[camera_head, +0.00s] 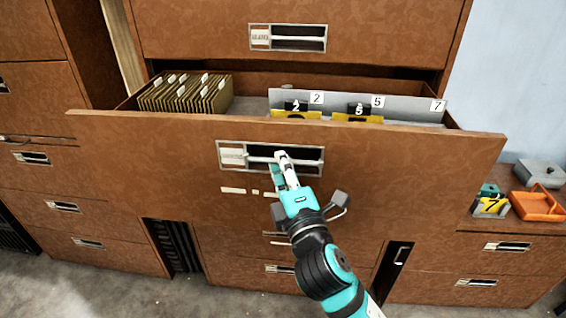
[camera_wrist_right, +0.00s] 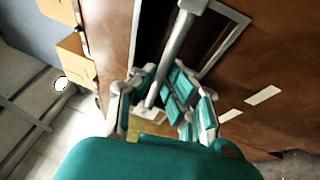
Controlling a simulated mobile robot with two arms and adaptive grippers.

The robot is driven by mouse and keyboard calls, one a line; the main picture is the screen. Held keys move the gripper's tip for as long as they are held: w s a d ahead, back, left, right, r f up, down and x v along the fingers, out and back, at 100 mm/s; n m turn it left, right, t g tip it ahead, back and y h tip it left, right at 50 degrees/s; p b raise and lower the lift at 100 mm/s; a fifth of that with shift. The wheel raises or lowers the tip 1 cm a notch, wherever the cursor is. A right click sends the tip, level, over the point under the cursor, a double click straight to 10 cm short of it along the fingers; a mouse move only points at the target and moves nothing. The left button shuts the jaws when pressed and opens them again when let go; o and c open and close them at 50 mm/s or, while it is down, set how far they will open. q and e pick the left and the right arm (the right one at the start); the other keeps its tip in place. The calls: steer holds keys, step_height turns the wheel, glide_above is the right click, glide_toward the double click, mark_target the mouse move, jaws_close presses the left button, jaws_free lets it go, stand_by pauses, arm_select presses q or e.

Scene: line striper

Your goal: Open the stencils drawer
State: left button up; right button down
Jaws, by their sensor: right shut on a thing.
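The stencils drawer (camera_head: 400,150) is a wide brown drawer pulled out from its cabinet. Inside it are tan file folders (camera_head: 186,94) at the left and grey plates with number tags (camera_head: 345,103) at the right. My right gripper (camera_head: 283,160) is at the drawer's metal handle (camera_head: 230,156), shut on its bar. In the right wrist view, the handle bar (camera_wrist_right: 180,40) runs between the fingers of my right gripper (camera_wrist_right: 160,95). The label beside the handle is too small to read. My left gripper is not in view.
A closed drawer (camera_head: 200,30) is above the open one. Other brown cabinets stand at the left and lower right. An orange tray (camera_head: 538,206) and a grey box (camera_head: 540,173) sit on the low cabinet at the right. Grey floor (camera_head: 120,298) lies below.

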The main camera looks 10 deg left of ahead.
steer(key=c, duration=1.7)
jaws_free()
steer(key=shift+o, duration=0.2)
steer(key=shift+s, duration=0.1)
steer(key=v, duration=1.2)
